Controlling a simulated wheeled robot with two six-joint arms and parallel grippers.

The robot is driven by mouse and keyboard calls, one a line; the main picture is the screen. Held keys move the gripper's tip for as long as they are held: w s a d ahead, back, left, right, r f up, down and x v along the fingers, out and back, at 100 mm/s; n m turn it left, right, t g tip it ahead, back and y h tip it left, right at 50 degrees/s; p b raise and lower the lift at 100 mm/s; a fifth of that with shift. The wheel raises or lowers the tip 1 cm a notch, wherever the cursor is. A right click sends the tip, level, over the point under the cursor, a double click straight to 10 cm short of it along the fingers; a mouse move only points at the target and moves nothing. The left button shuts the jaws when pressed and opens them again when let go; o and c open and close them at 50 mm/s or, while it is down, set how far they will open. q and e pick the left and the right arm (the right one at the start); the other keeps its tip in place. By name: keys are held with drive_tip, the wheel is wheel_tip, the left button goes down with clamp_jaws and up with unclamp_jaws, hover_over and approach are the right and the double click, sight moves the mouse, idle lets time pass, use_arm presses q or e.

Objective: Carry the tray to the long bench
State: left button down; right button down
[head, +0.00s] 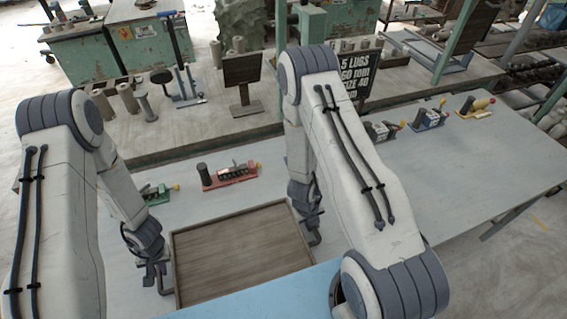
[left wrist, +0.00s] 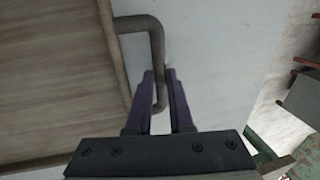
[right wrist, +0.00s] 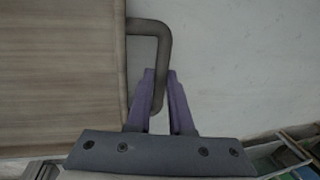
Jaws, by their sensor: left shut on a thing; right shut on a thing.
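The tray (head: 240,250) is a shallow wooden one with a dark rim and a dark bent handle on each side. It is empty in the head view. My left gripper (head: 162,280) is at its left side and is shut on the left handle (left wrist: 157,50), between the purple fingers in the left wrist view. My right gripper (head: 312,232) is at its right side and is shut on the right handle (right wrist: 163,50). I cannot tell whether the tray touches the pale surface below it.
A pale grey table (head: 460,165) extends right. A red tool (head: 229,176) and a green tool (head: 156,194) lie beyond the tray; blue (head: 428,119) and yellow-topped (head: 476,107) ones stand at right. A raised bench (head: 190,120) behind holds cylinders, a dark board (head: 243,75) and a lettered sign (head: 358,75).

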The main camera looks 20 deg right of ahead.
use_arm(q)
drive_tip(key=shift+f, duration=0.5)
use_arm(e)
drive_tip(key=shift+f, duration=0.45)
use_arm(q)
drive_tip(key=c, duration=0.8)
unclamp_jaws()
drive_tip(key=shift+r, duration=0.25)
use_arm(e)
drive_tip(key=c, duration=0.8)
unclamp_jaws()
drive_tip(key=shift+r, duration=0.2)
drive_tip(key=shift+r, duration=0.1)
use_arm(q)
drive_tip(key=shift+v, duration=6)
use_arm(e)
drive_tip(key=shift+v, duration=5.95)
